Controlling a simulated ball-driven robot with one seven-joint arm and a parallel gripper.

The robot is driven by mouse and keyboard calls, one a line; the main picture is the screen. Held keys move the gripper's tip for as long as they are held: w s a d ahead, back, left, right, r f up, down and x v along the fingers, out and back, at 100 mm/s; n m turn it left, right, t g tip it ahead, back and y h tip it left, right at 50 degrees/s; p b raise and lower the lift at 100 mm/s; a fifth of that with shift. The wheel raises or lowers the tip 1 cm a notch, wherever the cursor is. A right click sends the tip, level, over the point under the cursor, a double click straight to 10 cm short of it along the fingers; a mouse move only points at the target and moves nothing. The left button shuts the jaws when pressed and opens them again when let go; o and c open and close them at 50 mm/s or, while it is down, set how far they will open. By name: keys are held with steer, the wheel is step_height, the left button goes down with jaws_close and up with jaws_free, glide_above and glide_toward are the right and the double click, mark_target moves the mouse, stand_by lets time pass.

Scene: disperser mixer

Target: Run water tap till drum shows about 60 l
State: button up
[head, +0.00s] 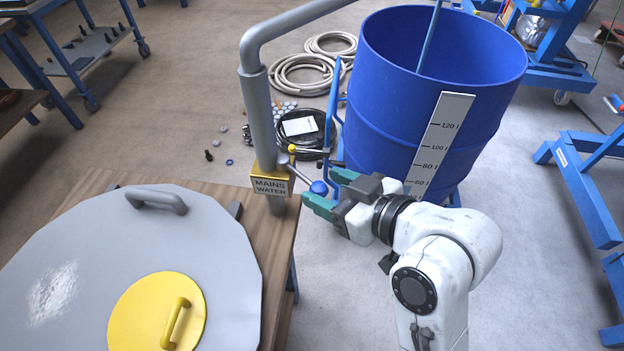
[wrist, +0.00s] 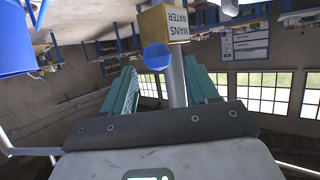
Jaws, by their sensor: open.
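The blue drum (head: 385,100) stands upright beyond my gripper. Its white scale (head: 440,140) shows marks from 120 l down to 60 l; the lower part is hidden by my arm. I cannot make out a water level. The grey water pipe (head: 259,115) carries a yellow MAINS WATER box (head: 271,181), also in the wrist view (wrist: 165,24). The tap lever ends in a blue knob (head: 319,188), which shows in the wrist view (wrist: 157,57). My gripper (head: 320,187) is open, its teal fingers on either side of the knob; contact cannot be told.
A wooden table (head: 285,235) at lower left bears a large grey lid (head: 75,235) with a yellow hatch (head: 140,312). Coiled hoses (head: 300,75) lie on the floor behind the pipe. Blue frames (head: 590,180) stand at the right. Floor between drum and table is partly clear.

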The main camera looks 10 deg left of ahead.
mark_target(320, 185)
steer(key=shift+x, duration=2.3)
jaws_close()
